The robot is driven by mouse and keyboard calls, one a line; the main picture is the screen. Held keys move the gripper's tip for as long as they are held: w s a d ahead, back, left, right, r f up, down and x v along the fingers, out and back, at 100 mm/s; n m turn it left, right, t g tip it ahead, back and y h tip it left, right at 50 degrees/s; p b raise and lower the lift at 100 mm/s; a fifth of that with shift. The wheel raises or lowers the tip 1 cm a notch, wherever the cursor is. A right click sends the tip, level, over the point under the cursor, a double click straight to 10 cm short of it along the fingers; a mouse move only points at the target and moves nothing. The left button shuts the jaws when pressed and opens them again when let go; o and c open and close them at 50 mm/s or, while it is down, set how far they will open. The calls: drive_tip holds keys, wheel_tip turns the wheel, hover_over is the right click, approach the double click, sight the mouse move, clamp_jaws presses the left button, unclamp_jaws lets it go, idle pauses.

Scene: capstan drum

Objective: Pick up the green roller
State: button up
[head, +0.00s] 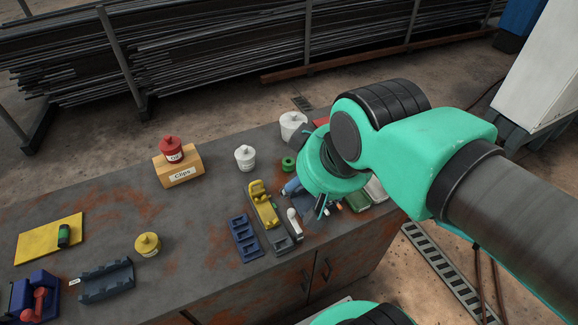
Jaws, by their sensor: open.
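A small dark cylinder with a green band (64,236) stands on a yellow sheet (36,243) at the far left of the bench. A short green ring-like piece (288,163) sits near the middle back of the bench, just left of my wrist. I cannot tell for sure which of these is the green roller. My gripper (322,208) points down over the right part of the bench, mostly hidden under my teal wrist. It is open and apart from both green pieces. What lies directly beneath it is partly hidden.
A yellow tool (263,203), a blue rack (245,237) and small items crowd near my gripper. A Clips box (180,168) bears a red pot (172,149). White pots, a yellow pot (148,244) and a grey rack (106,281) stand elsewhere. The bench middle is clear.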

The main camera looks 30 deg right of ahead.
idle(0.4)
drive_tip(key=m+g+p, duration=0.6)
drive_tip(key=m+p, duration=0.2)
hover_over(288, 165)
drive_tip(key=w+d, duration=0.1)
drive_tip(key=w, duration=0.1)
wheel_tip(288, 165, down, 19)
drive_tip(key=shift+s+d, duration=0.1)
drive_tip(key=shift+s, duration=0.1)
drive_tip(key=shift+f, duration=0.1)
drive_tip(key=shift+f+b, duration=0.8)
drive_tip(key=shift+f, duration=3.4)
